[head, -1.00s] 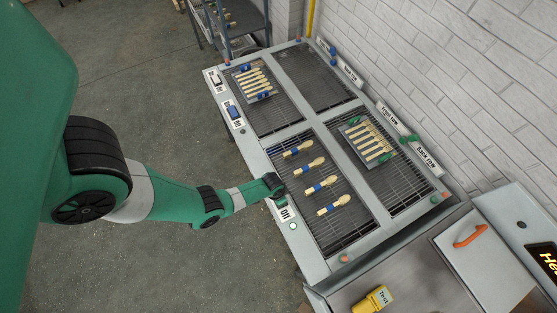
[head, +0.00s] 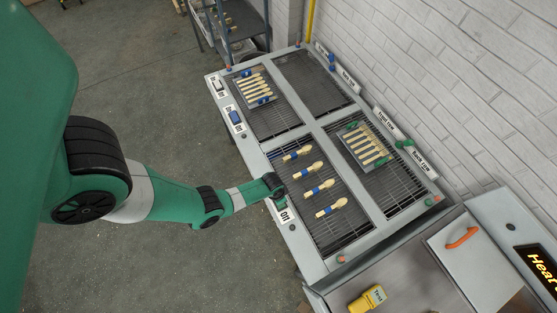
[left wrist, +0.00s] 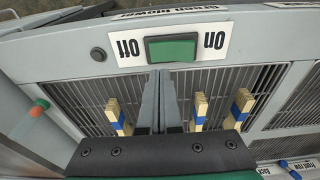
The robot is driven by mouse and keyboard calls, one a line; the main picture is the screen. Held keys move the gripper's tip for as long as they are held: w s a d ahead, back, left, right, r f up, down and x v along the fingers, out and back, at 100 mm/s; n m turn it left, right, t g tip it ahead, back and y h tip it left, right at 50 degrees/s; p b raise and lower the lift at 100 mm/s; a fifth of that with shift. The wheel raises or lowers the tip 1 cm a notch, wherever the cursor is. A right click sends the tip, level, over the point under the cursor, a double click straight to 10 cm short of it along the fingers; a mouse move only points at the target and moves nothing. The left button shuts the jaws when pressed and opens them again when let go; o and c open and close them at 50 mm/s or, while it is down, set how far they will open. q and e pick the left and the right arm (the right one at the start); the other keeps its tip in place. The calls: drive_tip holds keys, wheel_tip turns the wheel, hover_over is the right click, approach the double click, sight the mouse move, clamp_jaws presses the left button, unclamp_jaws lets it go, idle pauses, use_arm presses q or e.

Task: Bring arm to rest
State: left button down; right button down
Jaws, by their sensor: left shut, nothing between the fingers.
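My left gripper (head: 279,192) is at the near-left edge of the press bench (head: 301,246), beside a white On/Off label (head: 285,216). In the left wrist view, the gripper's two dark fingers (left wrist: 159,74) are together with nothing between them. Their tips appear just below a green rocker switch (left wrist: 172,48) on its On/Off plate; I cannot tell whether they touch it. My right gripper is not in view.
A rack of spoons with blue ends (head: 256,86) sits on the far-left grate. Another rack with green ends (head: 363,146) sits on the near-right grate. The far-right grate (head: 312,80) is empty. A yellow tester (head: 367,299) lies on the metal counter. Open floor lies left of the bench.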

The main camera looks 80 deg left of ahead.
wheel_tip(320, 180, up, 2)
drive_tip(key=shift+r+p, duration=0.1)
drive_tip(key=shift+p, duration=0.6)
